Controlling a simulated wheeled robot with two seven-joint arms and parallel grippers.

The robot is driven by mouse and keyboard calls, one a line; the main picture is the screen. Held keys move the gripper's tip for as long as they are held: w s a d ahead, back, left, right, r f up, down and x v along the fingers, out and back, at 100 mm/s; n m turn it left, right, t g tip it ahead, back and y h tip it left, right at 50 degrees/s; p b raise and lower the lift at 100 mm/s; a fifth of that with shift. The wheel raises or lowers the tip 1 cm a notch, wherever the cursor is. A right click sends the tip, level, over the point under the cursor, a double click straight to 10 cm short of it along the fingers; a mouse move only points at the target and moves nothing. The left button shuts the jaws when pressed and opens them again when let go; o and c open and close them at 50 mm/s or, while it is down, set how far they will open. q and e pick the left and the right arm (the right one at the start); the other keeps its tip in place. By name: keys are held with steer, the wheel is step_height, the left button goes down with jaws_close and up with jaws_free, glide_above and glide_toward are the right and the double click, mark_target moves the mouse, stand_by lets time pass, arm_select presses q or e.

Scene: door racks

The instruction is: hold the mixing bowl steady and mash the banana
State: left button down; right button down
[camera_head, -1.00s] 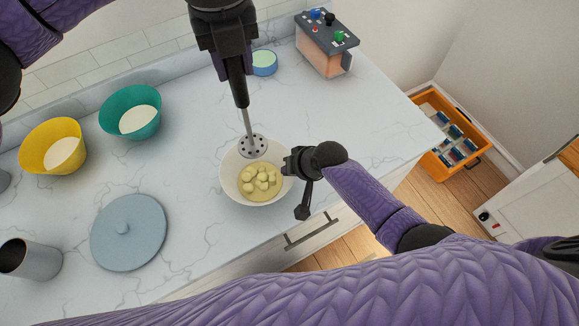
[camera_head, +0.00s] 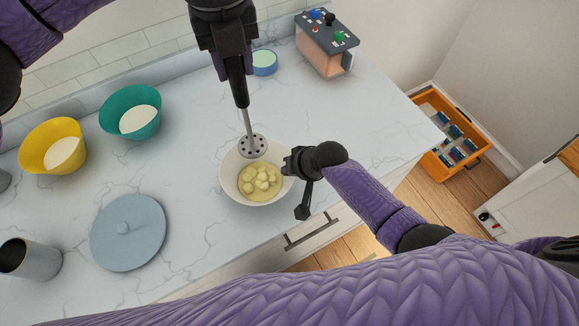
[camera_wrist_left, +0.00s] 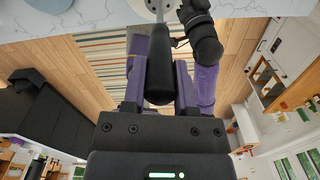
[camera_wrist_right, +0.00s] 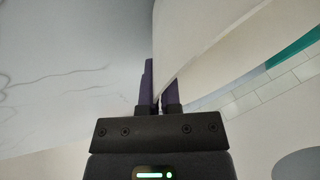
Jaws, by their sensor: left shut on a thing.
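The white mixing bowl (camera_head: 229,182) stands near the front edge of the counter. Pale banana lumps (camera_head: 262,180) lie in yellow mash inside it. My left gripper (camera_head: 236,62) is shut on the black handle of the masher (camera_head: 239,82), which also shows between the fingers in the left wrist view (camera_wrist_left: 159,78). The masher's perforated head (camera_head: 253,146) is over the back part of the bowl, above the lumps. My right gripper (camera_head: 290,162) is at the bowl's right rim. In the right wrist view its fingers (camera_wrist_right: 158,95) are close together with the bowl wall (camera_wrist_right: 215,45) between them.
A yellow bowl (camera_head: 37,150) and a teal bowl (camera_head: 118,112) stand at the left. A blue-grey lid (camera_head: 128,245) and a metal cup (camera_head: 40,262) lie at the front left. A blue-green tin (camera_head: 264,63) and a button box (camera_head: 325,58) stand at the back. The counter right of the bowl is clear.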

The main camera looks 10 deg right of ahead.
mark_target(252, 144)
arm_select(q)
step_height(252, 144, down, 6)
steer(key=shift+d+f+n, duration=0.1)
steer(key=shift+d+n, duration=0.05)
steer(key=shift+n, duration=1.05)
steer(key=shift+f, duration=5.15)
